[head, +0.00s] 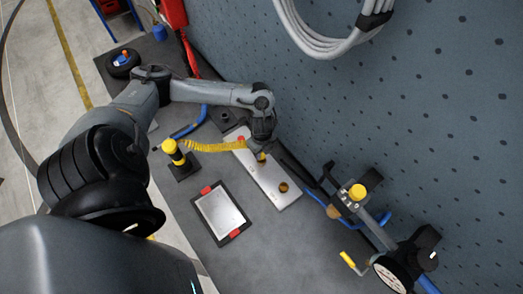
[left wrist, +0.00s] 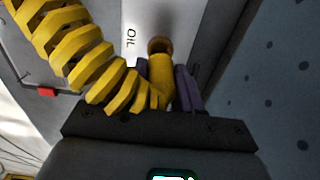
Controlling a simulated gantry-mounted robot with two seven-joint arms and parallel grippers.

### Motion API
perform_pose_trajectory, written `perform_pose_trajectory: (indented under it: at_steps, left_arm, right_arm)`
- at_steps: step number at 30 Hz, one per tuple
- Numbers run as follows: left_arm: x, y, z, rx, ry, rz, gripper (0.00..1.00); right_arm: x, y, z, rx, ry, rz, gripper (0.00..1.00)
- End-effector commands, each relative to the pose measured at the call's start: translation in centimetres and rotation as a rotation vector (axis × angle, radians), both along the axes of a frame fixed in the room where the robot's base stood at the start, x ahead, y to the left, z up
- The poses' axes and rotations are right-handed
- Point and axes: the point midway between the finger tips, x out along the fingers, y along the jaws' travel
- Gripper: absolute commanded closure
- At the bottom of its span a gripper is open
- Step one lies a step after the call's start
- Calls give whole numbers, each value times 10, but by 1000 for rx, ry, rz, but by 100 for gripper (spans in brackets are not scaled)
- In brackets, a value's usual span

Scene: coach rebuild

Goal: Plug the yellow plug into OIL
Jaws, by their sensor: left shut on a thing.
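My left gripper (head: 261,152) is shut on the yellow plug (left wrist: 160,82), between its purple-grey finger pads. A coiled yellow cable (head: 212,146) runs from the plug to a yellow-and-black post (head: 174,155); the coil (left wrist: 85,50) fills the upper left of the left wrist view. The plug's far end meets a brassy round socket (left wrist: 160,44) beside the printed word OIL (left wrist: 131,38). I cannot tell whether the plug is in the socket or just in front of it. The silver panel (head: 270,174) lies under the gripper. My right gripper is not in view.
Another brassy socket (head: 284,187) sits farther along the panel. A framed plate with red clips (head: 220,213) lies on the grey bench. A perforated wall (head: 440,110) rises behind, with tools and a round gauge (head: 392,275) at lower right. A blue hose (head: 190,126) lies left of the panel.

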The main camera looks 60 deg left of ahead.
Motion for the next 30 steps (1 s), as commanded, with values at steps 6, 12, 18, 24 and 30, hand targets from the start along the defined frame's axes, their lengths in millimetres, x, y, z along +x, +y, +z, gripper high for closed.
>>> perform_pose_trajectory:
  at_steps: [6, 12, 18, 24, 30]
  left_arm:
    - [0, 0, 1, 0, 0, 0, 100]
    - [0, 0, 0, 0, 0, 0, 100]
    - [0, 0, -2, 0, 0, 0, 100]
    - [0, 0, -7, 0, 1, 0, 100]
    - [0, 0, -12, 0, 0, 1, 100]
  right_arm:
    - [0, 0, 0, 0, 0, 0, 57]
    - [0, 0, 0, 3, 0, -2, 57]
    - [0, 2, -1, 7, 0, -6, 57]
    - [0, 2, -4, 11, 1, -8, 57]
    - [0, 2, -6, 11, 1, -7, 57]
